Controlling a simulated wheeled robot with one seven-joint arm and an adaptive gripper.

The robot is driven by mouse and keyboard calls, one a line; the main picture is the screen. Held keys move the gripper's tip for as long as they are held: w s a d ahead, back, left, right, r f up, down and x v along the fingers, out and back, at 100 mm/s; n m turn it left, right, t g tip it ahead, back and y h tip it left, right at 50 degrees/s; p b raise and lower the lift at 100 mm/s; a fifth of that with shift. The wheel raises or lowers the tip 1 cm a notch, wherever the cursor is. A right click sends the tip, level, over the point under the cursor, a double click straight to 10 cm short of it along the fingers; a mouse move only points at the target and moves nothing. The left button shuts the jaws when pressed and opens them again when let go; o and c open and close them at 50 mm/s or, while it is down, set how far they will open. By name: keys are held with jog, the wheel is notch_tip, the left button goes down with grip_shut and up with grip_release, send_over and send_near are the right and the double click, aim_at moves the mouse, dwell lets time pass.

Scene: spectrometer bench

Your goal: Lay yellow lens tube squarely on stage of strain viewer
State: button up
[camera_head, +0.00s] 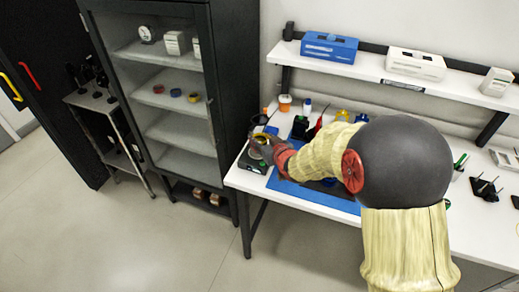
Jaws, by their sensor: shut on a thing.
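My gripper (263,149) is at the left end of the bench, above a small dark device with a pale front, which looks like the strain viewer (252,164). The gripper is shut on a small yellowish piece, which looks like the yellow lens tube (259,137). The fingers and my wrist hide much of the piece and part of the viewer's top. At this size I cannot tell whether the piece touches the stage or how squarely it lies.
A blue mat (300,190) lies right of the viewer, partly under my arm. Bottles and an orange-lidded jar (285,103) stand behind. A shelf (350,66) with a blue box (329,47) runs above. A dark cabinet (228,60) stands close at the left.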

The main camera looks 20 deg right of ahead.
jog(key=shift+w+a+f, duration=0.1)
jog(key=shift+w+f, duration=0.45)
jog(key=shift+f, duration=0.15)
jog(key=shift+w+f+b, duration=0.1)
jog(key=shift+f+b, duration=0.45)
jog(key=shift+f, duration=1)
jog(key=shift+f, duration=0.25)
jog(key=o, duration=1.1)
jog(key=shift+o, duration=0.6)
jog(key=shift+r, duration=0.2)
